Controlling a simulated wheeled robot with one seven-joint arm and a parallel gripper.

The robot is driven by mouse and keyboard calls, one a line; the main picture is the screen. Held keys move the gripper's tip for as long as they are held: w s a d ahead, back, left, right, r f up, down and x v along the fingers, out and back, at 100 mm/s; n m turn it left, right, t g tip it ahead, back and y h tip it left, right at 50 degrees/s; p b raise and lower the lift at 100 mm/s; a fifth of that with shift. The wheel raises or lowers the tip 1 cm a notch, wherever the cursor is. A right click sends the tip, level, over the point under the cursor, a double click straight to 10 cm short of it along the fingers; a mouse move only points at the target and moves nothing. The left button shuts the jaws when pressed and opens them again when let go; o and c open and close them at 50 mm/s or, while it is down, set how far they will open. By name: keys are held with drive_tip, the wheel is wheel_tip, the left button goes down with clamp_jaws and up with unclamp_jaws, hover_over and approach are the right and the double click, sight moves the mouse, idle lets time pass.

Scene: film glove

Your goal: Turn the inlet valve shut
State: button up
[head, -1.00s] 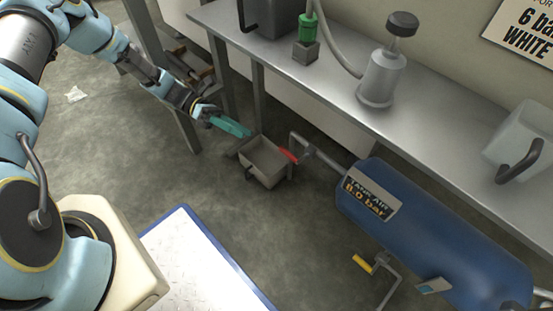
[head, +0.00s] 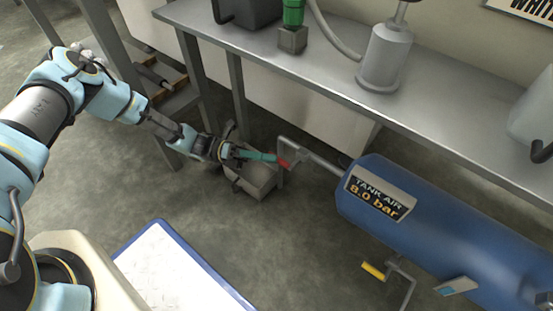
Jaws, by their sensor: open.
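A red valve handle (head: 286,164) sits on the grey pipe (head: 312,156) at the left end of the blue tank (head: 430,225). The tank's label (head: 380,194) reads "TANK AIR 8.0 bar". A second, yellow handle (head: 373,271) is on a pipe below the tank. No label marks either handle as the inlet. My gripper (head: 272,158) has teal fingers and is open, with its tips right beside the red handle's left end. I cannot tell whether they touch it. The fingers overlap from this side, so the gap between them is hidden.
A white, blue-edged plate (head: 178,275) lies at the lower left. The floor between plate and tank is clear.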

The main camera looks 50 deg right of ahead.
drive_tip(key=shift+x, duration=1.05)
clamp_jaws()
idle(0.7)
